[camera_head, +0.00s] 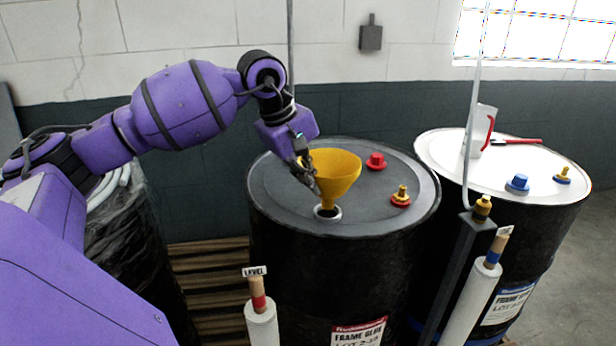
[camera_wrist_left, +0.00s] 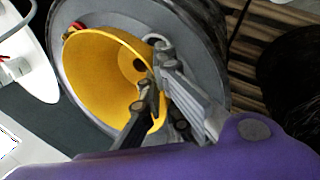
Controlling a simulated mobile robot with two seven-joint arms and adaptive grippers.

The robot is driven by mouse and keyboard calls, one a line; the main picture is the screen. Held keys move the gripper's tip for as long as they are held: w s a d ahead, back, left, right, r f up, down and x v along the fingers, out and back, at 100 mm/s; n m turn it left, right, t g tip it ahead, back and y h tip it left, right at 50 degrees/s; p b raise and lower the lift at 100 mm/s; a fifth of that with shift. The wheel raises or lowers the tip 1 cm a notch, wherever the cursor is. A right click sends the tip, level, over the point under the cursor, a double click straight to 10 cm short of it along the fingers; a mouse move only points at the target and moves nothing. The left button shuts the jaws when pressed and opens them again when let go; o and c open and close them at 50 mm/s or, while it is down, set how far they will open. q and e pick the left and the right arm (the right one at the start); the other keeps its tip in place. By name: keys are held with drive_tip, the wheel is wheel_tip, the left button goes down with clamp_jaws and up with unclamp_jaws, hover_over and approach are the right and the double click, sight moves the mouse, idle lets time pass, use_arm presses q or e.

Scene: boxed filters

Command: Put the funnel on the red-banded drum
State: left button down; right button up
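The yellow funnel (camera_head: 338,174) is upright, wide mouth up, over the front part of the middle drum's grey lid (camera_head: 281,199). This black drum (camera_head: 311,271) has a red-striped label and red caps on top. My left gripper (camera_head: 308,178) is shut on the funnel's left rim; the left wrist view shows the fingers (camera_wrist_left: 151,96) on the funnel wall (camera_wrist_left: 98,75). The spout is at the ringed opening (camera_head: 328,213); I cannot tell whether it is inside or just above. My right gripper is not in view.
A red cap (camera_head: 376,162) and a red-and-brass fitting (camera_head: 401,197) sit on the lid. The white-topped drum (camera_head: 440,146) at right holds a white jug (camera_head: 481,131) and blue fittings. Rolled white tubes (camera_head: 262,325) and a dark post (camera_head: 461,271) stand in front.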

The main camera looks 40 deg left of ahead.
use_arm(q)
drive_tip(key=shift+f, duration=0.1)
drive_tip(key=shift+f+b, duration=0.5)
drive_tip(key=shift+f, duration=0.9)
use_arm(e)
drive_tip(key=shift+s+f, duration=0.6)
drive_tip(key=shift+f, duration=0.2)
use_arm(q)
drive_tip(key=shift+f, duration=0.2)
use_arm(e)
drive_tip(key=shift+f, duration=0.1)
use_arm(q)
drive_tip(key=shift+f+b, duration=0.35)
drive_tip(key=shift+f, duration=0.6)
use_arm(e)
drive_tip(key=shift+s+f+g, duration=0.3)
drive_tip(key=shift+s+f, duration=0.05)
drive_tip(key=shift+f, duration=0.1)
use_arm(q)
drive_tip(key=c, duration=1.3)
unclamp_jaws()
drive_tip(key=shift+c, duration=0.2)
